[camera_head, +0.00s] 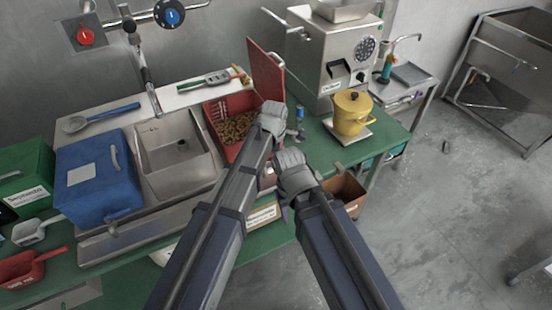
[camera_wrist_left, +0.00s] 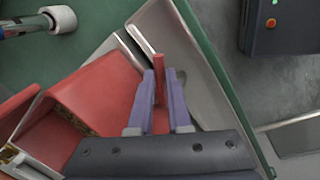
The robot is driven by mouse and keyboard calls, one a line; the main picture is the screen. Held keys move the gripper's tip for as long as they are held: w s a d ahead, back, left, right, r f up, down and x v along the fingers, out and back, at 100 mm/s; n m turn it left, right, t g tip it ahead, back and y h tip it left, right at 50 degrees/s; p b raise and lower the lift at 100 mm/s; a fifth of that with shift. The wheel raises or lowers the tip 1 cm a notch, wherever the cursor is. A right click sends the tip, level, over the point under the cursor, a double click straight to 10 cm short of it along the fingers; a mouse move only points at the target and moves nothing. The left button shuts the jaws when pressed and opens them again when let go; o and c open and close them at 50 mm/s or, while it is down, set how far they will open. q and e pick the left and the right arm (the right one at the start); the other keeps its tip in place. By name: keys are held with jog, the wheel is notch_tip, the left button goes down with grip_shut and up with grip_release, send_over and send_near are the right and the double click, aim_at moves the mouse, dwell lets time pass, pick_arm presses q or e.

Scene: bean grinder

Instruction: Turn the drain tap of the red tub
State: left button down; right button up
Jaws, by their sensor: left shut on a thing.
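The red tub (camera_head: 238,150) stands on the green bench with its lid (camera_head: 264,72) raised and brown pieces inside. In the left wrist view the tub (camera_wrist_left: 100,85) fills the left side. My left gripper (camera_head: 273,114) is at the tub's right side. In the left wrist view its two fingers (camera_wrist_left: 161,85) are shut on a thin upright red piece (camera_wrist_left: 159,110), which looks like the tap's handle. The rest of the tap is hidden. My right gripper (camera_head: 289,163) is just below the left one in the head view; its fingers are hidden from view.
A metal sink (camera_head: 180,150) and blue box (camera_head: 95,178) stand left of the tub. A steel machine (camera_head: 330,60) and yellow pot (camera_head: 352,112) stand to the right. A small blue-topped bottle (camera_head: 300,118) is close by the left gripper. A brown box (camera_head: 350,190) is below the bench edge.

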pick_arm(q)
jog(key=shift+w+n+y, duration=0.2)
jog(key=shift+w+n, duration=0.25)
jog(key=shift+n, duration=0.6)
jog(key=shift+w+n+y, duration=0.2)
jog(key=shift+w+n, duration=0.25)
jog(key=shift+n, duration=0.55)
jog(key=shift+w+n+y, duration=0.2)
jog(key=shift+w+n, duration=0.25)
jog(key=shift+n, duration=0.6)
jog(key=shift+a, duration=0.15)
jog(key=c, duration=0.8)
grip_release()
jog(key=shift+c, duration=0.2)
jog(key=p+v, duration=0.7)
jog(key=shift+r+p, duration=0.3)
jog(key=shift+r, duration=0.1)
